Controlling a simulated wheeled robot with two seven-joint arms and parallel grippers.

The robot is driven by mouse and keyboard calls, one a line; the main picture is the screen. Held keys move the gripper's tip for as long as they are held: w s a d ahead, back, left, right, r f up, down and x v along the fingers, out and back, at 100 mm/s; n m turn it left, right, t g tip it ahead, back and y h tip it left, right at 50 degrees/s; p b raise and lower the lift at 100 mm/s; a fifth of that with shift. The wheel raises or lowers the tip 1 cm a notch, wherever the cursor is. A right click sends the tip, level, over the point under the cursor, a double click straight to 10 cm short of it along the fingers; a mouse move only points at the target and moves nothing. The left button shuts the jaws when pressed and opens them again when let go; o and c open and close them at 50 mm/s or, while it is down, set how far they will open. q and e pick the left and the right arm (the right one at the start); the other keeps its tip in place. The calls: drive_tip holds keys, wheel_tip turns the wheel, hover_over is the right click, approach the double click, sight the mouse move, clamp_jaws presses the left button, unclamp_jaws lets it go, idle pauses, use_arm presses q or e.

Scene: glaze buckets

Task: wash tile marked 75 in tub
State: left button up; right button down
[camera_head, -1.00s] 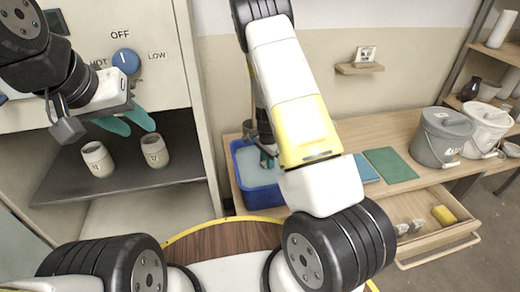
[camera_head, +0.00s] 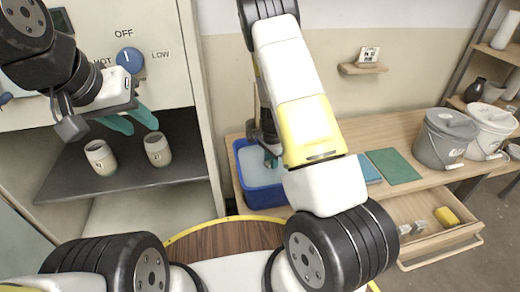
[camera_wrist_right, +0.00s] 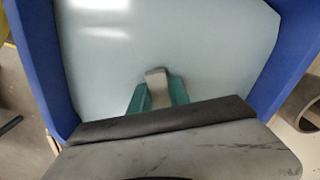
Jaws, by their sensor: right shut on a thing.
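The blue tub (camera_head: 264,198) stands on the wooden bench and holds pale, cloudy liquid; its blue wall (camera_wrist_right: 38,65) also frames the right wrist view. My right gripper (camera_head: 270,161) reaches down over the tub, mostly hidden behind my arm. In the wrist view the green fingers (camera_wrist_right: 157,95) are shut on a small grey-beige tile (camera_wrist_right: 157,82). Its mark does not show, and I cannot tell whether it touches the liquid. My left gripper (camera_head: 132,121) has its green fingers apart and empty, above two cups in the kiln-like cabinet.
Two pale cups (camera_head: 101,158) (camera_head: 158,150) stand on the dark shelf (camera_head: 135,180). Right of the tub lies a green mat (camera_head: 393,167). Lidded grey (camera_head: 440,145) and white (camera_head: 490,130) buckets stand farther right. An open drawer (camera_head: 440,240) holds a yellow sponge (camera_head: 447,217) and small blocks.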

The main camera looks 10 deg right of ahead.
drive_tip(key=shift+r, duration=3.8)
wheel_tip(320, 180, up, 6)
drive_tip(key=shift+r, duration=0.15)
